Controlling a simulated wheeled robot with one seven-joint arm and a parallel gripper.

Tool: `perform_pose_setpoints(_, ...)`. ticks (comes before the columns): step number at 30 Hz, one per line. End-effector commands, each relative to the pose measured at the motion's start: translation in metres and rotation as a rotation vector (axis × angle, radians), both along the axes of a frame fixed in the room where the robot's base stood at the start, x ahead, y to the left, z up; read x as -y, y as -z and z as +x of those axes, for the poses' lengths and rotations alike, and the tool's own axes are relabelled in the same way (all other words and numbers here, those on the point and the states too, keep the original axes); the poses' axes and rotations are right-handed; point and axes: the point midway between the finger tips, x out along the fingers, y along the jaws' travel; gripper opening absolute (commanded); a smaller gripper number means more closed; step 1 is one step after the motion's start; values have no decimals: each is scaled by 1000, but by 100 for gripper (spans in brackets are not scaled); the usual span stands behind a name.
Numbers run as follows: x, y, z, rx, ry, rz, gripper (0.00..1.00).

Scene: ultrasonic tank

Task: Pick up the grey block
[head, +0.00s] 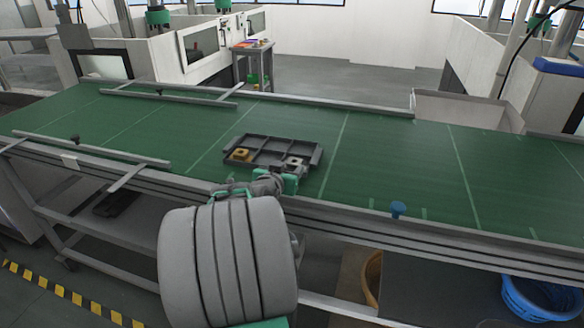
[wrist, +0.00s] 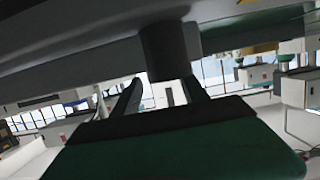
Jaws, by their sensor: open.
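The grey block (head: 296,163) sits in the right end of a dark grey tray (head: 268,139) on the green belt in the head view. My gripper (head: 290,182) is low at the tray's near right side, close to the block; its fingertips are hard to make out there. In the wrist view my gripper (wrist: 164,86) has its two dark fingers apart, with a dark cylindrical shape (wrist: 165,52) showing beyond and between them. I cannot tell what that shape is. The grey block is not clearly recognisable in the wrist view.
A gold block (head: 240,155) lies in the tray's left end. Grey side rails (head: 90,148) edge the belt on the left, and a blue knob (head: 398,208) stands at the front edge. The belt right of the tray is clear. A blue basket (head: 541,300) is below right.

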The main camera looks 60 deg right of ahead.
Motion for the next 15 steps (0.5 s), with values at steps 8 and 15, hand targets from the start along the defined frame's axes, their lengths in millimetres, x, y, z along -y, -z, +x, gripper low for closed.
perform_pose_setpoints(8,44,8,6,-1,0,2,52)
perform_pose_setpoints(15,47,10,9,0,-4,0,52)
